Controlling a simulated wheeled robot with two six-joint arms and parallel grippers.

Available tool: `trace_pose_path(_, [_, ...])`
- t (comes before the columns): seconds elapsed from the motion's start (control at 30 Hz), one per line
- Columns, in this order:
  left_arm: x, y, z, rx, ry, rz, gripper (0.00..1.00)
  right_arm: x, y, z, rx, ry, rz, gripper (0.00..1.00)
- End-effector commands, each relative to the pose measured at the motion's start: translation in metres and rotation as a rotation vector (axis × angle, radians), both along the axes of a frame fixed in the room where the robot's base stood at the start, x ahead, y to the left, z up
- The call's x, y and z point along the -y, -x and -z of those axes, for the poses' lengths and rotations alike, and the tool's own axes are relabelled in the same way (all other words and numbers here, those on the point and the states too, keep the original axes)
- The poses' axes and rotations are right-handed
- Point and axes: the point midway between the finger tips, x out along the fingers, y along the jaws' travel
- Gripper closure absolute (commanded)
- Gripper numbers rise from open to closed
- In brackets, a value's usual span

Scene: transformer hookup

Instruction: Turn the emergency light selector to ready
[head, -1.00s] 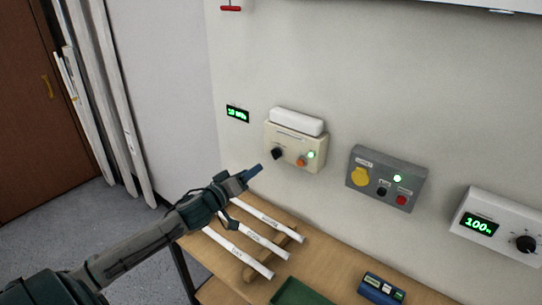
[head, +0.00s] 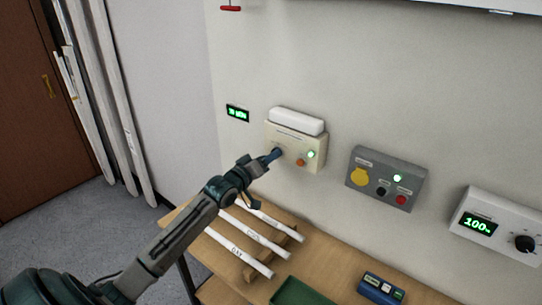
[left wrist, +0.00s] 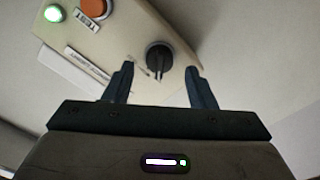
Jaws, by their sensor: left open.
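The emergency light unit (head: 292,150) is a cream box on the wall with a white lamp (head: 296,121) on top, a lit green light (head: 311,154) and an orange button (head: 300,162). Its black selector knob (left wrist: 159,57) shows in the left wrist view, between and just beyond the fingertips. My left gripper (left wrist: 160,72) is open, with one finger on each side of the knob; I cannot tell whether they touch it. In the head view the left gripper (head: 277,153) covers the knob. My right gripper is not in view.
A grey box (head: 386,179) with a yellow round cover and a white dial box (head: 499,226) reading 100 hang to the right. Below, a wooden table (head: 333,262) holds white labelled bars (head: 240,252), a green tray (head: 301,292) and a blue device (head: 382,289).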

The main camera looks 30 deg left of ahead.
Motion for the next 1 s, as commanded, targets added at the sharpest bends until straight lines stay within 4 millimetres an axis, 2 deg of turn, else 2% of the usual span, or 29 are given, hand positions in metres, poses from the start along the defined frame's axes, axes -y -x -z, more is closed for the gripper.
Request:
trace_pose_path(0.2, [0.001,-0.018,0.0,0.001,0.0,-0.001,0.49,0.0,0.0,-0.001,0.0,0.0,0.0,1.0])
trace_pose_path(0.53, [0.002,-0.021,0.0,0.001,-0.001,0.001,0.49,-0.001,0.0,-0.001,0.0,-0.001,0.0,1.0])
trace_pose_path(0.57, [0.002,-0.021,0.0,0.001,-0.001,0.001,0.51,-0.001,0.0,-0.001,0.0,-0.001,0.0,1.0])
trace_pose_path(0.77, [0.002,-0.021,0.0,0.0,-0.001,0.0,0.9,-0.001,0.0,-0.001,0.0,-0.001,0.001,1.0])
trace_pose_path(1.0, [0.002,-0.021,0.001,0.001,-0.016,0.0,0.93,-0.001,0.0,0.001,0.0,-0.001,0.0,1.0])
